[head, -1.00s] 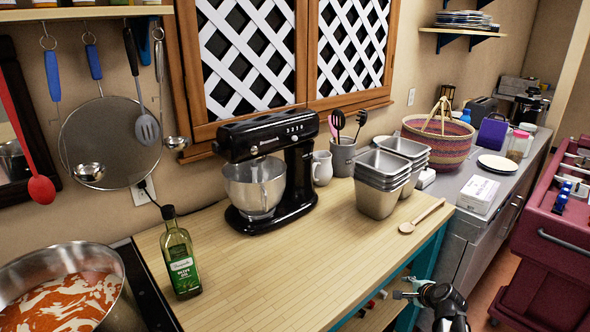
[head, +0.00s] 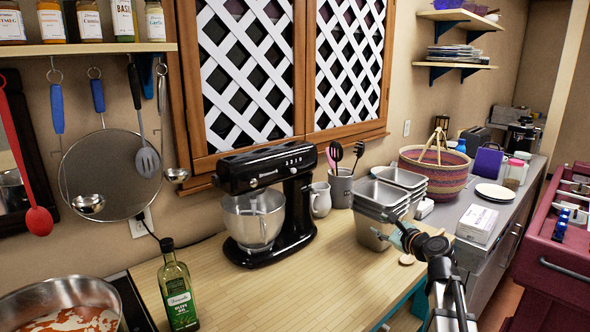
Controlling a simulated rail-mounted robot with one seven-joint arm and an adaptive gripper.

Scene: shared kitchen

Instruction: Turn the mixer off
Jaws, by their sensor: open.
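The black stand mixer (head: 268,180) stands on the wooden counter in the head view, with its steel bowl (head: 254,219) under the head. Small buttons or marks show along the upper side of the head; I cannot tell from them whether it is running. My gripper (head: 398,238) is in front of the stacked metal pans, right of the mixer and well apart from it. It is open and looks empty. It hides part of the pans and most of the wooden spoon.
An olive oil bottle (head: 178,290) and a pot (head: 62,304) are at left front. The wooden counter (head: 300,285) before the mixer is clear.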

